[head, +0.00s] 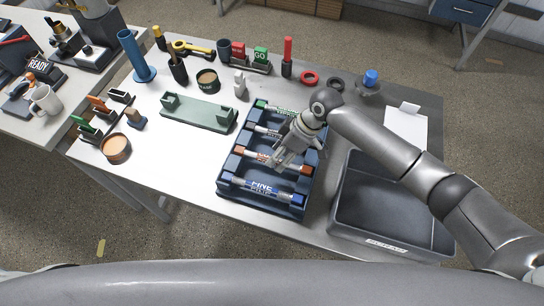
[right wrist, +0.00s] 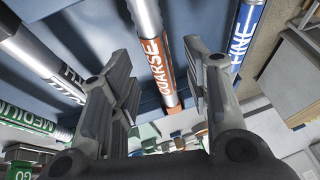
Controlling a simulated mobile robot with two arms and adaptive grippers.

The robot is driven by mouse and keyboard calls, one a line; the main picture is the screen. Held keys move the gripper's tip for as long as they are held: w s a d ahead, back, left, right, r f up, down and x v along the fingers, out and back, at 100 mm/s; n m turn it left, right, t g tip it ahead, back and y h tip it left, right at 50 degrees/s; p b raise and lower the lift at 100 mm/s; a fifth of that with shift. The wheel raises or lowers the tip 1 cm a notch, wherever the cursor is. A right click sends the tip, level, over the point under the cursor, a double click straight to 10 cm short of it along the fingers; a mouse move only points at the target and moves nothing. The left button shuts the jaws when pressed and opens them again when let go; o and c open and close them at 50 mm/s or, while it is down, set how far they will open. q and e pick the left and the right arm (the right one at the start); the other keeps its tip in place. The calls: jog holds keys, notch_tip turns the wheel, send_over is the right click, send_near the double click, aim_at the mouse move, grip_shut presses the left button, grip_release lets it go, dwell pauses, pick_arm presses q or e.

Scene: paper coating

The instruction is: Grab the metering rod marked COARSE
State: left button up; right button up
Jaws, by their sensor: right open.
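The metering rod marked COARSE (head: 258,158) has an orange label and lies across the dark blue rack (head: 228,170) in the head view. In the right wrist view the COARSE rod (right wrist: 160,65) runs between the two fingers. My right gripper (head: 287,162) is open over this rod, and its fingers hide part of it in the head view. In the wrist view the fingers (right wrist: 160,90) stand on either side of the rod, apart from each other. I cannot tell whether they touch it. My left gripper is not in view.
The blue FINE rod (head: 265,189) lies nearer in the rack. A grey scrap bin (head: 378,238) stands right of the rack. A green cradle (head: 198,113) is at left.

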jog(key=shift+x, duration=0.8)
jog(key=shift+c, duration=0.2)
jog(key=shift+d, duration=0.1)
grip_shut()
jog(key=shift+r, duration=0.1)
